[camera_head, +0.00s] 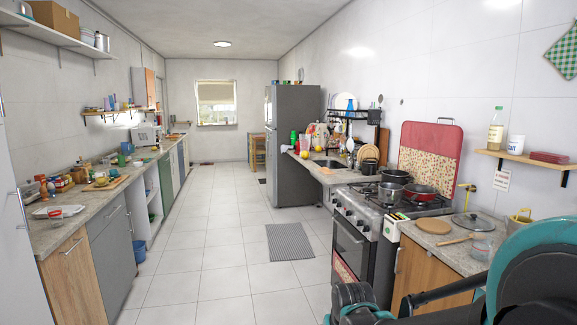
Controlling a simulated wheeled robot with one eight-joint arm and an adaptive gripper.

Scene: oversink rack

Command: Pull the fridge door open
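A tall grey fridge (297,148) stands against the right wall at the far end of the counter. Its broad side panel faces me. Its door front (269,140) is seen at a steep angle, facing the aisle on the left, and looks shut. The handle is too small to make out. The fridge is well away from me down the aisle. Teal and black parts of my arm show in the lower right corner. I cannot make out my gripper's fingers.
The tiled aisle (207,212) is mostly clear, with a grey mat (289,242) on it. Counters line both sides. The stove (363,240) with pots stands at right, close to my arm. A tall pale panel with a handle (20,209) stands at far left.

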